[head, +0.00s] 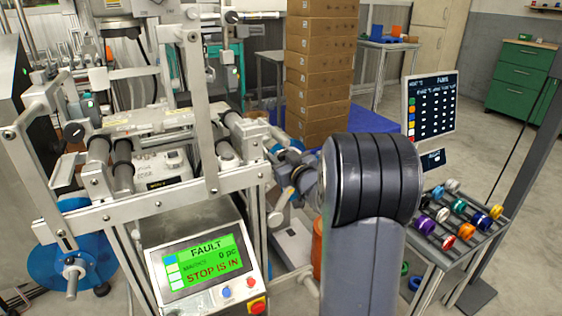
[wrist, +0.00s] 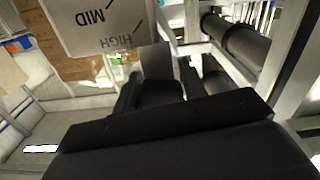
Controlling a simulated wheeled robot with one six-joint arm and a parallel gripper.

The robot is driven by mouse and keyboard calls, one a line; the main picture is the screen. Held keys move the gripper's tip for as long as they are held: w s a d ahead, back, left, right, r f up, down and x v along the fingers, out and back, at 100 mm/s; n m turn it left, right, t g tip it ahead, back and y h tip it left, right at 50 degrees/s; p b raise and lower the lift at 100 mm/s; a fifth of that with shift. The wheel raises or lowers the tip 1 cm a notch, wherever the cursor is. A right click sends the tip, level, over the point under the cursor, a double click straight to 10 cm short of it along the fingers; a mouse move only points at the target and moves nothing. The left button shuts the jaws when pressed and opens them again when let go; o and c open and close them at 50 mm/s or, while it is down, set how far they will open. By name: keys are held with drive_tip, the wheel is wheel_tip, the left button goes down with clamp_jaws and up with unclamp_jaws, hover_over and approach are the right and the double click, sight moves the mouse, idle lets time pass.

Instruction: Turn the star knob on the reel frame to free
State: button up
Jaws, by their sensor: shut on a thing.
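The reel frame (head: 150,205) stands at the left in the head view, a pale metal machine with rollers and rails. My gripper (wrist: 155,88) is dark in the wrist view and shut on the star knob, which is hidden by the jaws. A light plate (wrist: 98,22) lettered MID and HIGH, with tick marks, lies just beyond the jaws. The knob's pointer and the FREE mark do not show. In the head view my arm reaches to the frame's right end and its grey links hide much of the gripper.
The frame's panel (head: 200,262) reads FAULT and STOP IS IN, with a red button (head: 257,305) at its corner. A rack of coloured reels (head: 455,222) stands right of my arm. Stacked cartons (head: 318,75) stand behind. A blue reel (head: 75,265) sits low left.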

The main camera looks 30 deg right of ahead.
drive_tip(key=shift+n, duration=0.3)
drive_tip(key=o, duration=1)
drive_tip(key=shift+s, duration=0.1)
drive_tip(key=s+p, duration=0.1)
drive_tip(key=s, duration=0.4)
drive_tip(key=s+p, duration=0.1)
drive_tip(key=s, duration=0.4)
drive_tip(key=shift+s+d, duration=0.2)
drive_tip(key=shift+s, duration=0.15)
